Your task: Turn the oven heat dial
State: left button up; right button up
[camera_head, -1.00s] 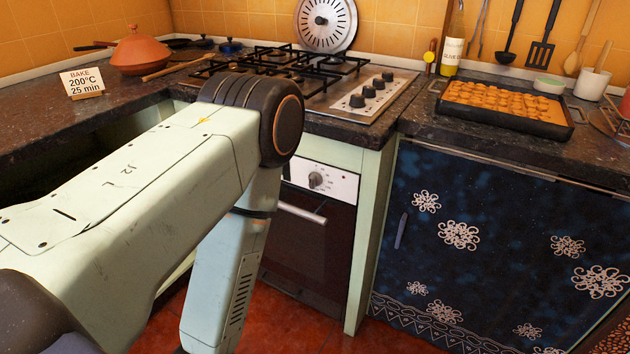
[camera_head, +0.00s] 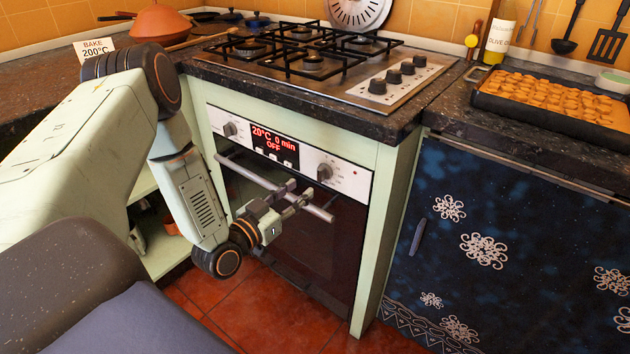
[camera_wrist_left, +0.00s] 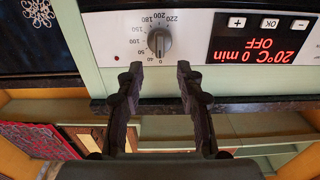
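The oven heat dial (camera_head: 324,172) is a grey knob right of the display on the white oven panel. In the left wrist view, which is upside down, this dial (camera_wrist_left: 159,42) has temperature numbers around it. Its exact setting is hard to read. The oven display (camera_head: 274,142) reads 20°C 0 min OFF. My left gripper (camera_head: 301,193) is in front of the oven near the handle, just left of and below the dial. In the wrist view its fingers (camera_wrist_left: 159,72) are apart with nothing between them, and the dial shows just beyond the tips. My right gripper is out of view.
The oven handle bar (camera_head: 318,210) crosses close to my gripper. A second knob (camera_head: 229,129) is left of the display. Above are the counter edge, the gas hob (camera_head: 310,60) and its black knobs (camera_head: 392,76). A tray of baked pieces (camera_head: 555,100) stands at right.

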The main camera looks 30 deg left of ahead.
aim_at(318, 175)
pick_arm(q)
jog(key=w+b, duration=0.1)
jog(key=w, duration=0.2)
jog(key=w+b, duration=0.1)
jog(key=w, duration=0.2)
jog(key=shift+d+f, duration=0.15)
jog(key=shift+d, duration=0.05)
jog(key=shift+w+d, duration=0.1)
jog(key=shift+w, duration=0.35)
grip_shut()
